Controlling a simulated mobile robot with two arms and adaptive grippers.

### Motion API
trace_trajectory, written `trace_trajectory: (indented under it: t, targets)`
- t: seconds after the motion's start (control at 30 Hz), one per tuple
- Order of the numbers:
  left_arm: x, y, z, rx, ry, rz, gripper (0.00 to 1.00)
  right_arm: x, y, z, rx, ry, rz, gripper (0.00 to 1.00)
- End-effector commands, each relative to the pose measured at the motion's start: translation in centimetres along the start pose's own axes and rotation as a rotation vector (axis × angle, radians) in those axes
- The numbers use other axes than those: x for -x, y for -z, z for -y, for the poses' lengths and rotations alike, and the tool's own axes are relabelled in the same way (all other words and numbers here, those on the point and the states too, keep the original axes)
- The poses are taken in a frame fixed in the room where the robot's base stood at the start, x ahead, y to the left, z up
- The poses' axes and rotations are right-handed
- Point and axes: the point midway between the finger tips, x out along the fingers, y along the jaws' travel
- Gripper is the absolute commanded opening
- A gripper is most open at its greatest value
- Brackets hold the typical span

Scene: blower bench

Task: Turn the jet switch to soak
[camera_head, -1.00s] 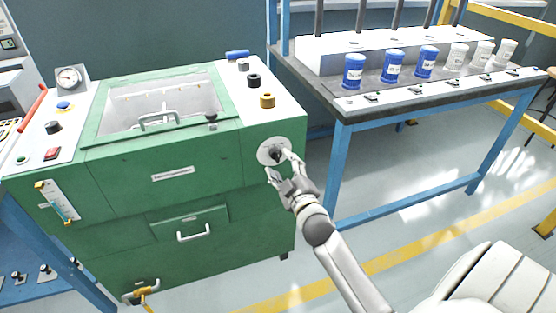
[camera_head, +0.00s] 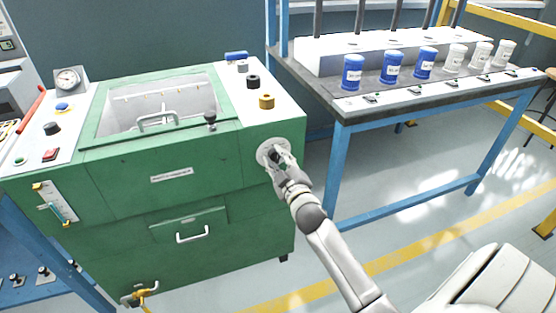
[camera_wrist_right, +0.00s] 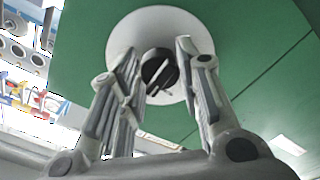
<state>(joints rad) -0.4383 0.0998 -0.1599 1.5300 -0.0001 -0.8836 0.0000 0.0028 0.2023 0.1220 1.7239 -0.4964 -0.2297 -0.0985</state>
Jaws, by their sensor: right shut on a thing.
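The jet switch is a black knob (camera_wrist_right: 159,70) with a light pointer mark on a round white plate (camera_wrist_right: 130,40), on the front of the green cabinet. In the head view the plate (camera_head: 263,149) sits at the cabinet's upper right front corner, and my fingers largely cover the knob. My right gripper (camera_head: 277,159) is at the plate, shut on the knob with one finger on each side. Any lettering on the plate is unreadable, so I cannot tell which setting the pointer marks. My left gripper is not in view.
The green cabinet (camera_head: 120,200) has an open basin on top, knobs, a drawer handle (camera_head: 192,236) and a yellow valve (camera_head: 143,291). A blue-legged bench (camera_head: 341,175) with blue and white jars stands to the right. The floor between them is open.

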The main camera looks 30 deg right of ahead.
Motion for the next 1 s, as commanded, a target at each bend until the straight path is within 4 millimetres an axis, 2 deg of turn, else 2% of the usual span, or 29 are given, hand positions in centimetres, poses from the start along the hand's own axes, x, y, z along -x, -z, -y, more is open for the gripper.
trace_trajectory:
  t: [0.37, 0.7, 1.0]
  targets:
    - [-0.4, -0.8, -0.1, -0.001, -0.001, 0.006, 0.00, 0.0, 0.0, 0.0, 0.062, 0.001, 0.001, 0.08]
    - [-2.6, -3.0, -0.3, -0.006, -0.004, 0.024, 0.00, 0.0, 0.1, 0.0, 0.312, 0.002, 0.000, 0.08]
    - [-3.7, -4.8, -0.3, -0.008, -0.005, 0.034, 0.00, 0.0, 0.0, 0.0, 0.561, 0.003, 0.000, 0.08]
